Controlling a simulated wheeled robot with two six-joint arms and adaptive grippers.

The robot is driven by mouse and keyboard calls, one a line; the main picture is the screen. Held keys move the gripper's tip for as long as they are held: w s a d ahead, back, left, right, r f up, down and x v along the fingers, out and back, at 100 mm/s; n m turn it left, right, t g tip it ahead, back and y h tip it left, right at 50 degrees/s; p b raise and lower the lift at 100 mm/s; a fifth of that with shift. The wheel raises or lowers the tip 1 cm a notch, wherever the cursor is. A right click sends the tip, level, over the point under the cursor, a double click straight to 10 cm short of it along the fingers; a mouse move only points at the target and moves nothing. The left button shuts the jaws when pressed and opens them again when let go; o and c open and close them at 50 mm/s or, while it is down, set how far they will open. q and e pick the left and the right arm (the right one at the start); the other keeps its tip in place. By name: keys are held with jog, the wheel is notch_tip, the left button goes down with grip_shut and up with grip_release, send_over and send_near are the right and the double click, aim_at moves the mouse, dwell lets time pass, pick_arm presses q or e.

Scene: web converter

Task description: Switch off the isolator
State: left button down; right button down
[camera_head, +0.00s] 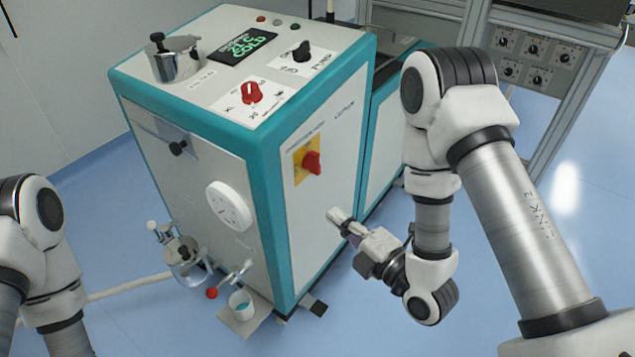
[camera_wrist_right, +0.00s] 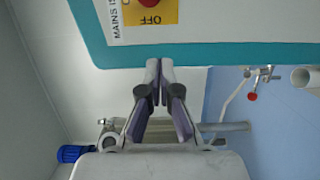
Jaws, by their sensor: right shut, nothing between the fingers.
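The isolator is a red rotary knob (camera_head: 312,162) on a yellow plate (camera_head: 300,168), on the right side panel of the teal and white cabinet. In the right wrist view the red knob (camera_wrist_right: 149,2) is cut off by the top edge, and the yellow plate (camera_wrist_right: 160,14) shows the word OFF. My right gripper (camera_head: 338,215) is shut and empty, below and slightly right of the isolator and apart from it. Its closed fingers (camera_wrist_right: 160,67) also show in the wrist view. Of my left arm only links show at the left edge; its gripper is out of view.
The cabinet top (camera_head: 200,95) carries another red knob (camera_head: 252,92), a black knob (camera_head: 302,51), a green display (camera_head: 243,47) and a metal pot (camera_head: 174,60). Glassware (camera_head: 183,257) and a cup (camera_head: 242,305) are at its front. A metal rack (camera_head: 560,110) stands at right. Blue floor lies between.

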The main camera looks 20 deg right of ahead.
aim_at(315, 163)
jog(key=b+x, duration=0.7)
jog(key=x, duration=0.2)
jog(key=shift+w+b, duration=0.15)
jog(key=shift+b, duration=0.25)
jog(key=shift+w+d+b, duration=0.3)
jog(key=shift+w+d, duration=1.15)
jog(key=shift+w, duration=0.1)
jog(key=shift+f, duration=0.1)
jog(key=shift+n+b, duration=0.3)
jog(key=shift+b, duration=0.05)
